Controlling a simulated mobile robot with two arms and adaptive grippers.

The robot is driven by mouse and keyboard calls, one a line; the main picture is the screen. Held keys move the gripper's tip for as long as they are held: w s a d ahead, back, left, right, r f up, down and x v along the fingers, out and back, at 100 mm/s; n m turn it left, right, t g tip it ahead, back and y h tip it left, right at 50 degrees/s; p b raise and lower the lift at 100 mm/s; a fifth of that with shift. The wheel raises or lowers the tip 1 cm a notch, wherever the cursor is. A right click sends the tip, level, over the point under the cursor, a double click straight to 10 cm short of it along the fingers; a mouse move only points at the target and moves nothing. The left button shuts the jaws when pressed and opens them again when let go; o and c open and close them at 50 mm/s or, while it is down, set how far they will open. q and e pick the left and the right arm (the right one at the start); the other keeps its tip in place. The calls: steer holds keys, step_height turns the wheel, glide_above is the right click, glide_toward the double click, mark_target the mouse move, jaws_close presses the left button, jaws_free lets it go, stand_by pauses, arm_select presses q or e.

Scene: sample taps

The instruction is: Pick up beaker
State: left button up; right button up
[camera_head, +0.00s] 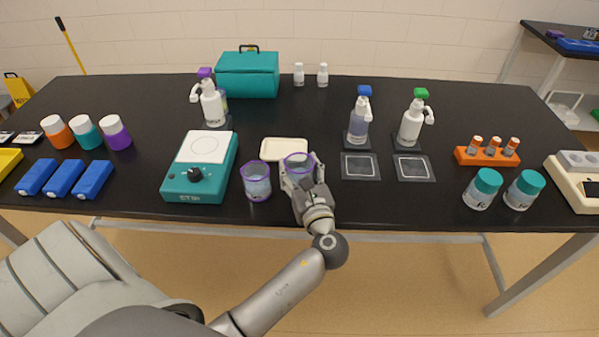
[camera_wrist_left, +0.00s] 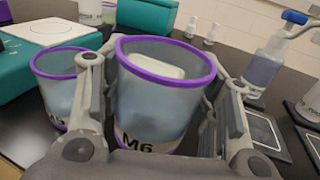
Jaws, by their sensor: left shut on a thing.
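A clear beaker with a purple rim (camera_head: 297,160) stands near the front edge of the black table. In the left wrist view this beaker (camera_wrist_left: 160,95) carries a label reading M6. My left gripper (camera_head: 298,178) is shut on it, with a finger on each side of its wall. I cannot tell whether its base touches the table. A second purple-rimmed beaker (camera_head: 257,182) stands just to the left, and it also shows in the left wrist view (camera_wrist_left: 58,90). My right gripper is not in view.
A teal stirrer (camera_head: 200,167) stands left of the beakers. A cream tray (camera_head: 285,149) lies just behind. Dark square pads (camera_head: 360,167) and dispenser bottles (camera_head: 359,120) are to the right. The table's front edge (camera_head: 400,228) is close.

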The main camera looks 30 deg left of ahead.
arm_select(q)
steer(key=s+r, duration=0.1)
steer(key=s+d+r, duration=0.1)
steer(key=r, duration=0.2)
steer(key=shift+s+d, duration=0.35)
steer(key=shift+s, duration=0.05)
steer(key=s+d+r, duration=0.4)
steer(key=s, duration=0.3)
steer(key=shift+s+d+b, duration=0.4)
steer(key=shift+r, duration=0.1)
steer(key=s+d+f+m+t+h, duration=0.3)
steer(key=d+m+t+h, duration=0.3)
steer(key=m+h, duration=0.3)
steer(key=f+h, duration=0.1)
steer(key=h, duration=0.3)
steer(key=shift+s+d+f+m+h, duration=0.25)
steer(key=shift+s+d+m+h, duration=0.05)
steer(key=shift+s+d+m, duration=0.1)
